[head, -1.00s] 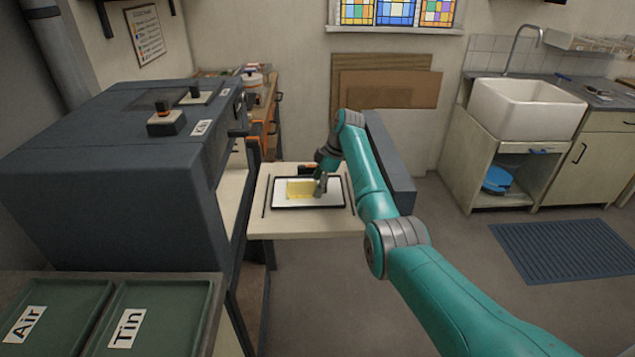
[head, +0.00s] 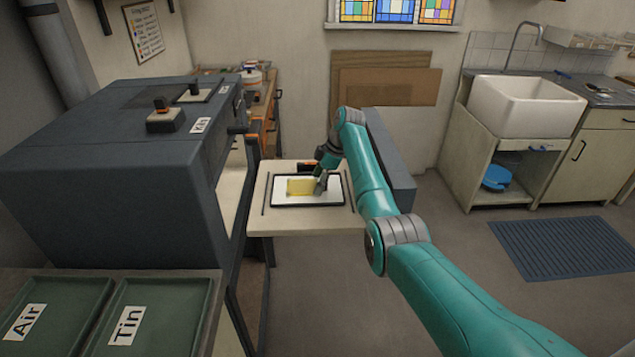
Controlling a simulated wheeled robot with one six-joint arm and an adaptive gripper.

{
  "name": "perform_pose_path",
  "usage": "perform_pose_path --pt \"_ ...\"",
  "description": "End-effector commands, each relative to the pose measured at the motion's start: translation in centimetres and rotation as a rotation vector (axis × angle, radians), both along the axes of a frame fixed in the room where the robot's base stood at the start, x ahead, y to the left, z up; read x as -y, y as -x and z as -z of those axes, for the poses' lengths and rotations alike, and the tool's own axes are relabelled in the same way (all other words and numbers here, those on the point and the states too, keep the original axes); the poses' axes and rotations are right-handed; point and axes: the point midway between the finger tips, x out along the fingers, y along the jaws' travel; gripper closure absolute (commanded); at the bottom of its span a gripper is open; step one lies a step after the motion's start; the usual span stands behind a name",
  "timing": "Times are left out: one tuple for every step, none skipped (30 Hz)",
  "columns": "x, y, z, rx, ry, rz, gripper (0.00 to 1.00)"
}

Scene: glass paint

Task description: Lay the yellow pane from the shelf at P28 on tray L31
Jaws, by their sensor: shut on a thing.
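The yellow pane (head: 300,187) shows flat over a white tray with a dark rim (head: 283,205), on the pale shelf (head: 258,222) that juts out beside the kiln. My gripper (head: 319,186) is at the pane's right edge and is shut on it. I cannot tell whether the pane touches the tray or is held just above it. The fingertips are small and partly hidden by the wrist. No label reading P28 or L31 can be read. Two green trays labelled Air (head: 55,312) and Tin (head: 165,312) stand at the lower left.
The dark kiln (head: 110,170) stands close to the left of the shelf. A grey upright slab (head: 390,165) is behind my arm. A white sink (head: 527,105) and a blue floor mat (head: 562,248) are at the right. The floor between is clear.

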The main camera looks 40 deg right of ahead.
Motion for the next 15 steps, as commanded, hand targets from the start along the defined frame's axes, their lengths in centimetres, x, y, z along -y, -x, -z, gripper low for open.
perform_pose_path --pt "0.08 0.04 0.03 0.0 0.0 0.001 0.48" --pt "0.09 0.05 0.03 0.0 0.0 0.001 0.48" --pt "0.09 0.05 0.03 0.0 0.0 0.001 0.48" --pt "0.09 0.05 0.04 -0.001 0.001 0.001 0.48" --pt "0.09 0.05 0.04 -0.001 0.001 0.001 0.48" --pt "0.09 0.05 0.04 -0.001 0.001 0.001 0.48" --pt "0.09 0.05 0.04 -0.001 0.001 0.001 0.06" --pt "0.1 0.05 0.05 -0.001 0.0 0.002 0.0" --pt "0.1 0.05 0.05 -0.001 0.0 0.002 0.0" --pt "0.11 0.06 0.05 -0.001 0.0 0.002 0.0" --pt "0.11 0.06 0.05 -0.001 0.0 0.002 0.0" --pt "0.11 0.06 0.05 -0.001 0.0 0.002 0.0" --pt "0.11 0.06 0.05 -0.001 0.0 0.002 0.0" --pt "0.1 0.07 0.06 -0.001 0.0 0.002 0.0" --pt "0.1 0.07 0.06 -0.001 0.0 0.002 0.0"
